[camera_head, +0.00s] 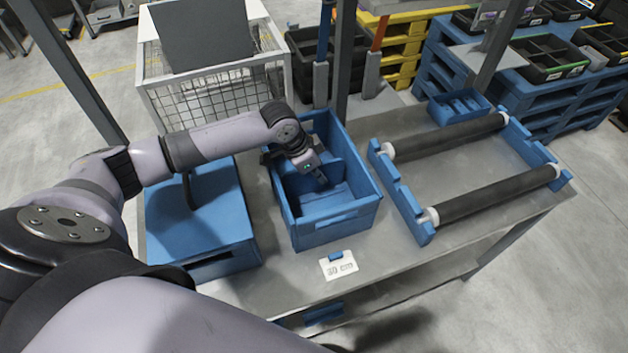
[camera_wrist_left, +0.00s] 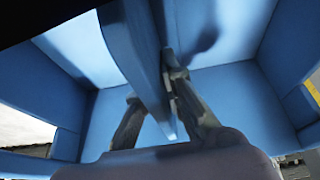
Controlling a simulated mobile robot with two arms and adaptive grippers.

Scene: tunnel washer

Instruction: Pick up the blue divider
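The blue divider (camera_wrist_left: 138,50) is a thin upright panel between the two fingers in the left wrist view. My left gripper (camera_wrist_left: 154,88) has its fingers drawn in against both faces of the panel, so it looks shut on it. In the head view, my left gripper (camera_head: 321,181) reaches down into an open blue bin (camera_head: 335,228) on the metal table. The gripper and wrist partly cover the bin's inside there. The divider still appears to be inside the bin. My right gripper is in neither view.
A blue box (camera_head: 200,225) stands left of the bin. A roller frame (camera_head: 410,205) with two dark rollers lies to the right. A label card (camera_head: 338,265) is in front on the table (camera_head: 285,285). A wire cage (camera_head: 215,97) and a post (camera_head: 344,60) stand behind.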

